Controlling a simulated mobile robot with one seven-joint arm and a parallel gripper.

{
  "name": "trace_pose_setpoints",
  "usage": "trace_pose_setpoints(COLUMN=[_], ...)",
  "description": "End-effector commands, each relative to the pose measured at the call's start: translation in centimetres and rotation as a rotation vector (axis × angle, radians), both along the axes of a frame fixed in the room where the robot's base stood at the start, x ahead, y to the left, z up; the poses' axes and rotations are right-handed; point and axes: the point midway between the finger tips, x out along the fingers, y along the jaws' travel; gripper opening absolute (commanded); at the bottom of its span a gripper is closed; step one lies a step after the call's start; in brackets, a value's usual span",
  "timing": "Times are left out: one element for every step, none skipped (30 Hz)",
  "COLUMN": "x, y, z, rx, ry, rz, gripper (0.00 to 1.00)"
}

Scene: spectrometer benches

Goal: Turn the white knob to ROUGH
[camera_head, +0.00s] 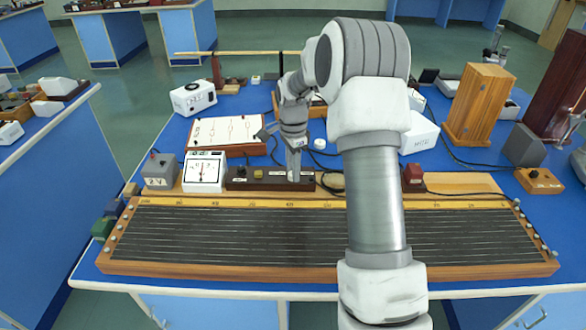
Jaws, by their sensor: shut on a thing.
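A dark brown control block (256,185) stands behind the long slatted wooden board, near the middle of the bench. It has a small yellowish part and small pale labels that are too small to read. My gripper (294,177) points straight down at the right part of this block. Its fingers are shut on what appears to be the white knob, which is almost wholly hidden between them. The knob's pointer and the ROUGH mark cannot be made out.
A white dial meter (205,172) and a grey box (160,171) stand left of the block. A dark red block (413,178) stands to the right. Behind are a framed white panel (222,131) and a small white round thing (320,143). The slatted board (230,235) fills the front.

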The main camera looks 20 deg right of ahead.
Motion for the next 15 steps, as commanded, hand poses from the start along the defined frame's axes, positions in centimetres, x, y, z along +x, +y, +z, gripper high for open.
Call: trace_pose_setpoints(x=[0.0, 0.0, 0.0, 0.0, 0.0, 0.01, 0.01, 0.02, 0.03, 0.04, 0.04, 0.05, 0.05, 0.05, 0.05], y=[0.01, 0.01, 0.01, 0.01, 0.02, 0.03, 0.04, 0.05, 0.07, 0.07, 0.08, 0.07, 0.07, 0.05, 0.04], z=[0.04, 0.05, 0.06, 0.07, 0.08, 0.1, 0.11, 0.13, 0.14, 0.15, 0.17, 0.18, 0.18, 0.19, 0.2], rx=[0.0, 0.0, 0.0, 0.0, 0.0, 0.0, 0.0, 0.0, 0.0, 0.0, 0.0, 0.0, 0.0, 0.0, 0.0], ry=[0.0, 0.0, 0.0, 0.0, 0.0, 0.0, 0.0, 0.0, 0.0, 0.0, -0.001, -0.001, -0.001, -0.001, -0.001], rz=[0.003, 0.006, 0.012, 0.019, 0.028, 0.041, 0.052, 0.067, 0.087, 0.105, 0.124, 0.152, 0.174, 0.199, 0.232], gripper=[0.0, 0.0, 0.0, 0.0, 0.0, 0.0, 0.0, 0.0, 0.0, 0.0, 0.0, 0.0, 0.0, 0.0, 0.0])
